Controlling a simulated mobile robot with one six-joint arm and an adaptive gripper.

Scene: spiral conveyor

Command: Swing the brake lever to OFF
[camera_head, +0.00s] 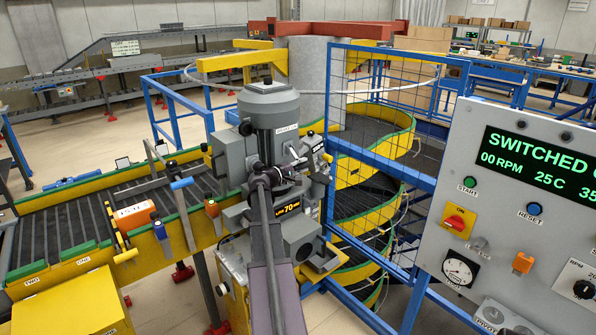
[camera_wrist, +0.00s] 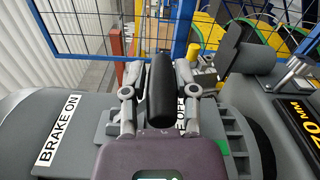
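The brake lever's black grip (camera_wrist: 160,88) stands in the middle of the wrist view. My gripper (camera_wrist: 161,72) has one finger on each side of it, and the fingers look closed against it. A white BRAKE ON label (camera_wrist: 59,131) is on the grey housing to the left. A second label ending in OFF (camera_wrist: 181,118) lies just right of the grip, partly hidden by my finger. The lever stands much nearer the OFF label. In the head view the grey motor (camera_head: 268,108) shows, but my arm and machine parts hide the lever and fingers.
A blue mesh guard (camera_head: 385,105) stands right of the drive, before the spiral conveyor (camera_head: 370,197). The control panel (camera_head: 500,220) at right reads "SWITCHED O…" and 00 RPM. A roller conveyor (camera_head: 75,225) runs left.

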